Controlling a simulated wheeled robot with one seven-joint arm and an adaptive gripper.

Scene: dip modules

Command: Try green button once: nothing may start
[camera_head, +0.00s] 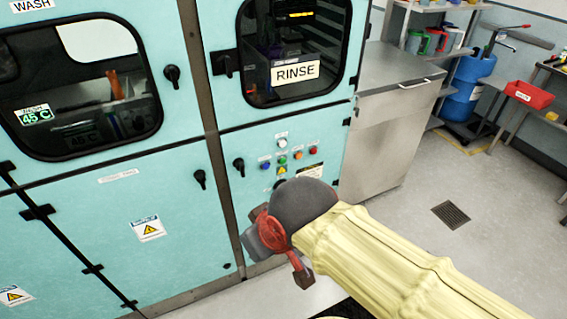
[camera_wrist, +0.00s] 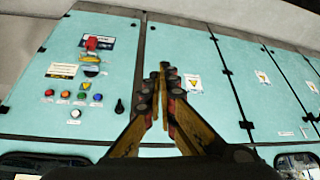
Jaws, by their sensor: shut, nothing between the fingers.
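The green button (camera_head: 282,160) sits in a row on the turquoise machine panel under the RINSE window, between a blue button (camera_head: 267,164) and an orange button (camera_head: 298,155). A red button (camera_head: 313,150) ends the row, and a white one (camera_head: 282,143) is above. In the wrist view, which shows the panel upside down, the green button (camera_wrist: 82,96) is left of my gripper (camera_wrist: 163,72). My gripper's fingers are together and empty, pointing at the panel seam, apart from the buttons. In the head view my wrist is below the buttons and the fingertips are hard to make out.
Black knobs (camera_head: 239,166) flank the buttons on the left. The WASH window (camera_head: 80,85) is at left. A steel cabinet (camera_head: 385,120) stands right of the machine, with open floor beyond it.

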